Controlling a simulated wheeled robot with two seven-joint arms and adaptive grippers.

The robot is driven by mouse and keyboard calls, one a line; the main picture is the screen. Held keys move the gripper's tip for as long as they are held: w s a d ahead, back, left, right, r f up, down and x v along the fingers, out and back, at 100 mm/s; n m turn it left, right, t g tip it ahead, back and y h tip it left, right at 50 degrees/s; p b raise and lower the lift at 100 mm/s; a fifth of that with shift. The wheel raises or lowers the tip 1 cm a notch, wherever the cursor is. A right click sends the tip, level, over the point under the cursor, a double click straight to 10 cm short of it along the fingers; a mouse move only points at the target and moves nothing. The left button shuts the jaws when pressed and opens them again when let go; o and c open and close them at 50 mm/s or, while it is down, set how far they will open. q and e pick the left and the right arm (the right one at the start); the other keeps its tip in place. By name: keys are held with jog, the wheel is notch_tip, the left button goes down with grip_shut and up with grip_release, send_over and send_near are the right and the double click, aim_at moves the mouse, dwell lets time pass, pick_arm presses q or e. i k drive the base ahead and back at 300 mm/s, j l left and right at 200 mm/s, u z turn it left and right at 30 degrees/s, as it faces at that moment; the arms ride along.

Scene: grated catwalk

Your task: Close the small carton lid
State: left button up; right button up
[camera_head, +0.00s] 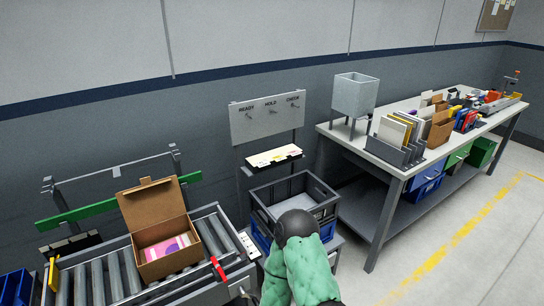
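The small carton (168,262) is a brown cardboard box on the roller conveyor at the lower left. Its lid (152,205) stands up at the back, tilted slightly backward, with a small tuck flap at its top edge. The carton is open toward me, and a pink and white printed item (166,250) lies inside. A green-covered link of my own arm with a dark rounded joint shows at the bottom centre, right of the carton and apart from it. Neither gripper's fingers can be made out.
The roller conveyor (95,281) has a red lever-like part (218,268) on its front right edge. A dark crate (262,197) stands right of it, partly hidden by my arm. A long workbench (395,168) holds files and bins. The floor at right is clear.

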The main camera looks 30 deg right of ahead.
aim_at(148, 203)
jog(key=i+l, duration=0.2)
jog(key=l, duration=0.2)
jog(key=i+l, duration=0.2)
jog(key=l, duration=0.2)
jog(key=i+l+z, duration=0.1)
jog(key=l, duration=0.35)
jog(key=i+l, duration=0.3)
jog(key=l, duration=0.05)
